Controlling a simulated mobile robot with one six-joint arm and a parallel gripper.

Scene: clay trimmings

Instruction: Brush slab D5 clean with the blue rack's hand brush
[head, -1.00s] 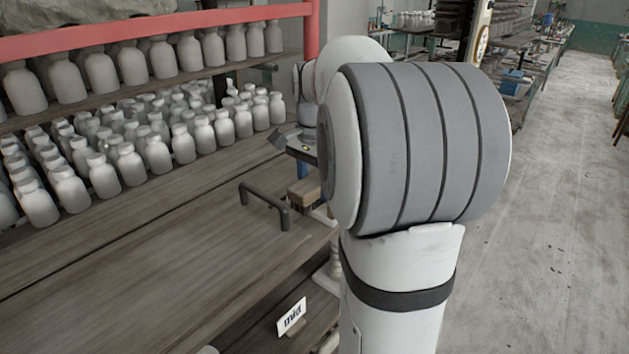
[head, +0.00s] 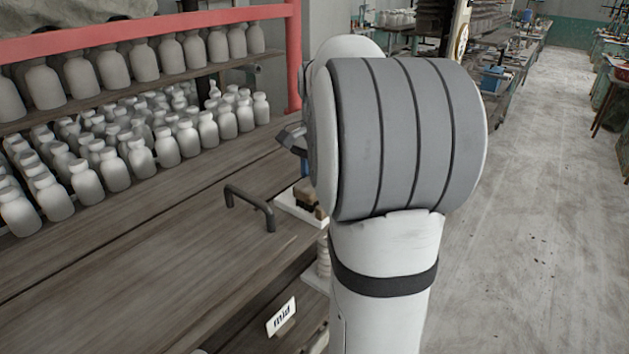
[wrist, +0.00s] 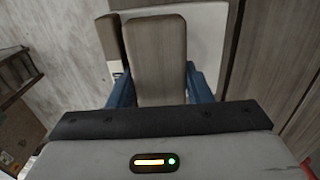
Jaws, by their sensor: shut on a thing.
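My gripper (wrist: 160,84) shows in the wrist view with a blue finger on each side of a grey-brown wooden block (wrist: 158,45), which looks like the hand brush's body; it is shut on it. A second brown piece (wrist: 112,45) with a white part under it lies close on the left; I cannot tell whether it belongs to the brush. A pale slab (wrist: 207,35) lies behind the block. In the head view my arm hides most of the gripper. A brown object (head: 306,196) shows beside my arm, over a pale slab (head: 290,207). No D5 label is readable.
A red-framed rack (head: 85,43) with rows of pale bottles (head: 140,155) stands on the left. A wooden board (head: 130,270) with a dark handle (head: 250,203) lies before it, with a "mid" tag (head: 281,316) below. Open floor (head: 530,230) lies on the right.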

